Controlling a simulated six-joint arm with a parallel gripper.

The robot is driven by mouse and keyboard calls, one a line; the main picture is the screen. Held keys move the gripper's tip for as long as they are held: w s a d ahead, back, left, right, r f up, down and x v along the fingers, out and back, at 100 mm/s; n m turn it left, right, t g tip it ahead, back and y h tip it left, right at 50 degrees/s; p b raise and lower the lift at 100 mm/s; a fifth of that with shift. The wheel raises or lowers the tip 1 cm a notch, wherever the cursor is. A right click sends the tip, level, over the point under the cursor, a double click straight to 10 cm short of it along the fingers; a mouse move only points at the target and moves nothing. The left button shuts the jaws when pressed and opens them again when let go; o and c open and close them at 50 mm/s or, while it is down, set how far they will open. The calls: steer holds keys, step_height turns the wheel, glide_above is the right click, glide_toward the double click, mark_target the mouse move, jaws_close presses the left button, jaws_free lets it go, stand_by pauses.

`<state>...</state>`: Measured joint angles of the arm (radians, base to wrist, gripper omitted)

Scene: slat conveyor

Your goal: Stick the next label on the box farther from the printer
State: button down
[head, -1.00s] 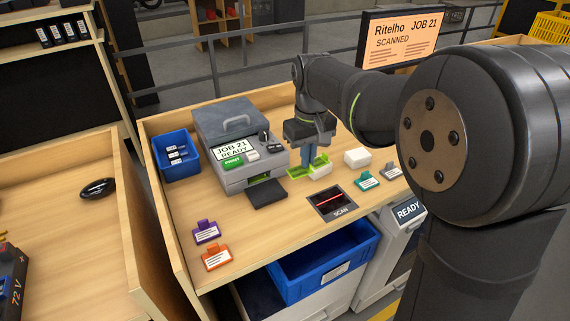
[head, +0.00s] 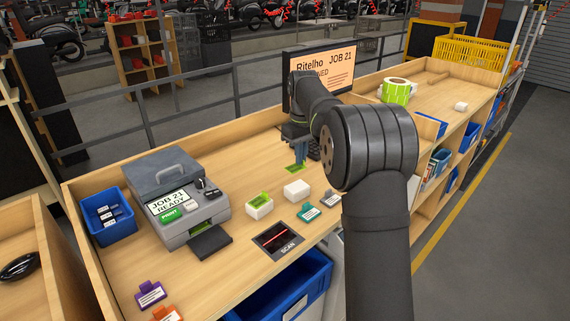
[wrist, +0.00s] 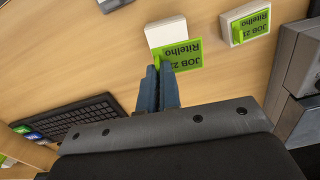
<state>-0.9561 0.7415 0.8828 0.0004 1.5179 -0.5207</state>
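My gripper (wrist: 157,88) is shut on a green label (wrist: 182,55) printed "JOB 21 Ritelho", gripping it by its tab. In the head view the gripper (head: 300,160) holds the label (head: 295,168) above the table, just behind the plain white box (head: 297,191). In the wrist view the label overlaps the edge of that box (wrist: 164,31); I cannot tell whether they touch. A second white box (head: 259,208), nearer the printer (head: 178,195), carries a green label on top; it also shows in the wrist view (wrist: 247,24). Some green shows at the printer's slot.
A dark scan plate (head: 278,238) and teal and grey tags (head: 309,212) lie in front of the boxes. Purple (head: 150,294) and orange tags lie at the front left. A blue bin (head: 110,222) stands left of the printer. A screen (head: 325,78) stands at the back.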

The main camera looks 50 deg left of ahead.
mark_target(302, 183)
steer(key=shift+w+f, duration=0.15)
steer(key=shift+f, duration=0.9)
steer(key=shift+w+f, duration=0.2)
steer(key=shift+f, duration=0.9)
steer(key=shift+w+f, duration=0.15)
steer(key=shift+f, duration=0.9)
steer(key=shift+f, duration=0.6)
stand_by(1.0)
steer(key=c, duration=1.2)
jaws_free()
steer(key=shift+o, duration=0.2)
steer(key=shift+r, duration=0.15)
step_height(302, 183, up, 7)
steer(key=shift+f, duration=0.2)
steer(key=shift+f, duration=3.1)
